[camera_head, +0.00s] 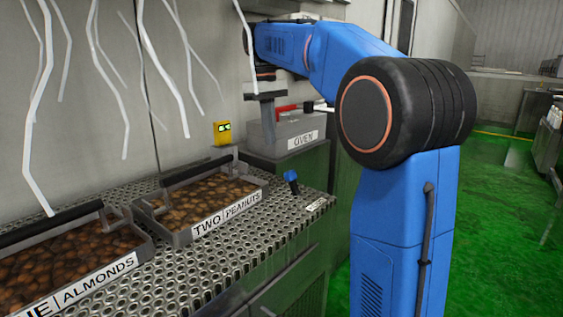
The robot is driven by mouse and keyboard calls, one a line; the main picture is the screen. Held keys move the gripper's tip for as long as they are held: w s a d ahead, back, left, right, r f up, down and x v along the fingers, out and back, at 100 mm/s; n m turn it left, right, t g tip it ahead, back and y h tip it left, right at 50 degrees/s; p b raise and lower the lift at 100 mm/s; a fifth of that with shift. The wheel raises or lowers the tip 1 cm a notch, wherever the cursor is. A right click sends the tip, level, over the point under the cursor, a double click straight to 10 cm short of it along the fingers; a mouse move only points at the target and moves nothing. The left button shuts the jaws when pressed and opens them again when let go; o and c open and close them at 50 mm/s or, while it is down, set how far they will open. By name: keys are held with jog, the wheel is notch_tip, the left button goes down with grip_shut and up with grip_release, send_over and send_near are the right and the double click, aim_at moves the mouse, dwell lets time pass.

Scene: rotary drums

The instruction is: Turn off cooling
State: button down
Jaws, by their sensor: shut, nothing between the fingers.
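A small blue lever or switch (291,182) stands tilted at the right end of the perforated metal table (200,262). A small white label (317,205) lies beside it; its text is too small to read surely. My gripper (268,118) points down from the end of my blue arm, at the wall end of the table. It is shut and empty, above and behind the blue lever and apart from it. The fingertips are small and partly lost against the grey box behind them.
A grey box labelled OVEN (300,141) with a red handle stands beyond the table. A yellow device (222,132) with a green display sits by the wall. Trays of peanuts (176,236) and almonds (150,250) fill the table's left. White strips hang above. Green floor is open at right.

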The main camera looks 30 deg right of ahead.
aim_at(289, 171)
jog(key=f, duration=0.6)
jog(key=s+f, duration=0.1)
jog(key=f, duration=0.2)
jog(key=shift+d+f, duration=0.15)
jog(key=shift+f, duration=0.1)
jog(key=shift+s+d, duration=0.15)
jog(key=shift+s, duration=0.15)
jog(key=shift+s+d+r, duration=0.3)
jog(key=shift+s+r, duration=0.05)
jog(key=shift+s, duration=0.35)
jog(key=shift+s+d+r, duration=0.25)
jog(key=shift+s+r, duration=0.05)
jog(key=shift+s, duration=0.35)
jog(key=shift+s+r, duration=0.1)
jog(key=shift+s+d+r+t+y, duration=0.25)
jog(key=shift+s+t, duration=0.2)
jog(key=shift+t, duration=0.15)
jog(key=shift+s+d+r+t+y, duration=0.2)
jog(key=shift+s+t, duration=0.25)
jog(key=shift+t, duration=0.15)
jog(key=shift+s+d+r+t+y, duration=0.25)
jog(key=shift+s+t, duration=0.2)
jog(key=shift+t, duration=0.15)
jog(key=s+t, duration=0.1)
jog(key=s+d+t+y, duration=0.1)
jog(key=s+t, duration=0.1)
jog(key=shift+r+t, duration=0.15)
jog(key=shift+t, duration=0.15)
jog(key=shift+w, duration=0.15)
jog(key=shift+r, duration=0.1)
